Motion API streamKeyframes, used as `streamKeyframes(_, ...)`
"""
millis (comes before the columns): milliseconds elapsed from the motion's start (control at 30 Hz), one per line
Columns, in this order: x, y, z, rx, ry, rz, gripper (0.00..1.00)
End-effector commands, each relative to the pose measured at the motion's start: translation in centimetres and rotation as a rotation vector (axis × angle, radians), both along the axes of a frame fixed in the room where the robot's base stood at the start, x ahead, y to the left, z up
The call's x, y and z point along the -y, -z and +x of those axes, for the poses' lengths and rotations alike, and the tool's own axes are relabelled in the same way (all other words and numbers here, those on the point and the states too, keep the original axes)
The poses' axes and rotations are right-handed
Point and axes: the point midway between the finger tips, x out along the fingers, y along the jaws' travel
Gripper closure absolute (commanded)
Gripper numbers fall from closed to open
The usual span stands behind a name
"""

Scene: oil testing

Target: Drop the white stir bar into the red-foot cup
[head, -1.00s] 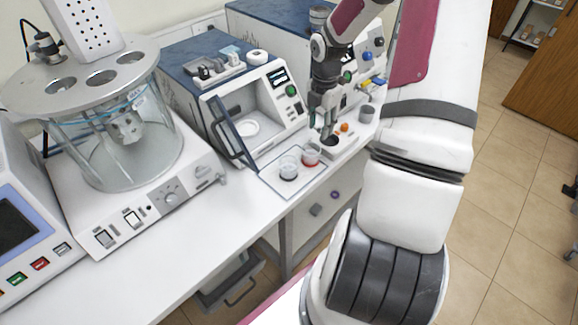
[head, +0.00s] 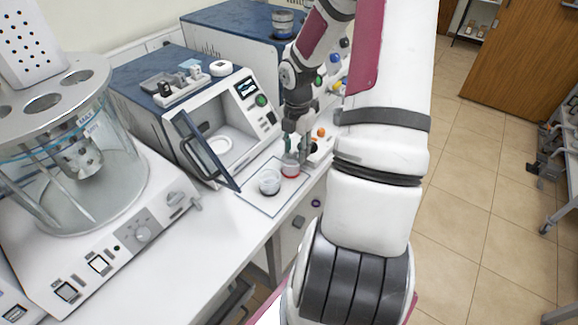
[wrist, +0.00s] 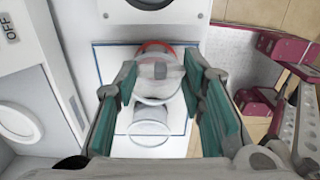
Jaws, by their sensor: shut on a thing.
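The red-foot cup (head: 290,170) is a small clear cup with a red base. It stands upright on a white square mat on the bench. My gripper (head: 297,152) points down just above and beside it in the head view. I cannot tell how high the bar is above the rim.
A second clear cup with a dark foot (head: 270,184) stands beside the red-foot cup. An open-doored oven (head: 215,140) stands behind the mat (head: 262,207). A glass bath apparatus (head: 75,175) is at the left. Orange items lie right of the gripper.

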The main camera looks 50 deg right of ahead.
Motion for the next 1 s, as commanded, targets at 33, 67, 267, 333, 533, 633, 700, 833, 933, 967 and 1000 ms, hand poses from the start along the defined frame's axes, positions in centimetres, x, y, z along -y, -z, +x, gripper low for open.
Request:
streamKeyframes(33,0.0,0.0,0.0,0.000,0.000,0.000,0.75)
streamKeyframes(67,0.0,0.0,0.0,0.000,0.000,0.000,0.75)
streamKeyframes(267,0.0,0.0,0.0,0.000,0.000,0.000,0.40)
streamKeyframes(333,0.0,0.0,0.0,0.000,0.000,0.000,0.40)
streamKeyframes(533,0.0,-0.1,0.0,0.000,0.000,0.000,0.40)
streamKeyframes(633,0.0,-0.4,0.0,0.001,0.001,-0.001,0.40)
streamKeyframes(700,0.1,-1.0,0.0,0.002,0.001,-0.003,0.40)
streamKeyframes(833,0.1,-3.1,0.0,0.003,0.001,-0.005,0.40)
streamKeyframes(933,0.2,-5.2,0.0,0.002,0.002,-0.005,0.40)
streamKeyframes(967,0.2,-5.8,0.0,0.003,0.003,-0.005,0.40)
streamKeyframes(1000,0.1,-6.6,0.0,0.002,0.003,-0.005,0.40)
